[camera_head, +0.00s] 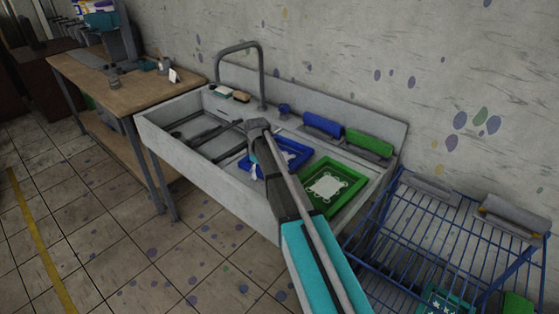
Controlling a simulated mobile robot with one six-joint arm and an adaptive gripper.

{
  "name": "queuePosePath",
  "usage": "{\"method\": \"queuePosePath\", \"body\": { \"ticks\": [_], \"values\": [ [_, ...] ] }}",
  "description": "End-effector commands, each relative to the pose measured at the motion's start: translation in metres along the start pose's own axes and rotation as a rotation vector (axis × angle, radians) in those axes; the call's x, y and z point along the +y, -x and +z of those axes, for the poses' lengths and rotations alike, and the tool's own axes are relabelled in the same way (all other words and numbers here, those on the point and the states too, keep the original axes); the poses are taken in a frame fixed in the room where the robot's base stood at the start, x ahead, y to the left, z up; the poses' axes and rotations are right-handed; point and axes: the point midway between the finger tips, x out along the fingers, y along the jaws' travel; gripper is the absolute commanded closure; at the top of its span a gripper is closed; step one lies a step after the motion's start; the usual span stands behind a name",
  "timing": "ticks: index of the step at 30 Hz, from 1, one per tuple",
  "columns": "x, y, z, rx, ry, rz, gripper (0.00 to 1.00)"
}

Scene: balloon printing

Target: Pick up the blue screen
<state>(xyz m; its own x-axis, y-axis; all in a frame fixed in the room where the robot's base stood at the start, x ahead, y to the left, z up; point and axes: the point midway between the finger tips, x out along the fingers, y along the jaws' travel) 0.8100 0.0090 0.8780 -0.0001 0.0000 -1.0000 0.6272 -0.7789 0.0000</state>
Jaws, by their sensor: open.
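The blue screen (296,158) is a blue-framed tray shape lying in the right part of the sink (176,164). My arm crosses in front of it and hides part of its middle and left side. My gripper (252,168) is low over the sink, at the left side of the blue screen. Its fingers are small and dark in the picture, and nothing is seen held in them. I cannot tell whether they touch the screen's frame.
A green screen (343,204) lies just right of the blue one. Blue (323,124) and green (369,143) blocks stand on the sink's back ledge, near a tall faucet (262,72). A blue wire rack (398,217) is at right, a wooden table (128,88) at left. Floor is clear at lower left.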

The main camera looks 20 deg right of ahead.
Motion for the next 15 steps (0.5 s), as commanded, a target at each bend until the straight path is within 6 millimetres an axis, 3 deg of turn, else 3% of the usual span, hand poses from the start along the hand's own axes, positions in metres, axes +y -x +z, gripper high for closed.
{"method": "queuePosePath", "body": {
  "ticks": [13, 15],
  "values": [
    [-0.0001, 0.0004, -0.0001, 0.0, 0.0, 0.0, 0.24],
    [-0.0001, 0.0004, -0.0001, 0.0, 0.0, 0.0, 0.35]
  ]
}}
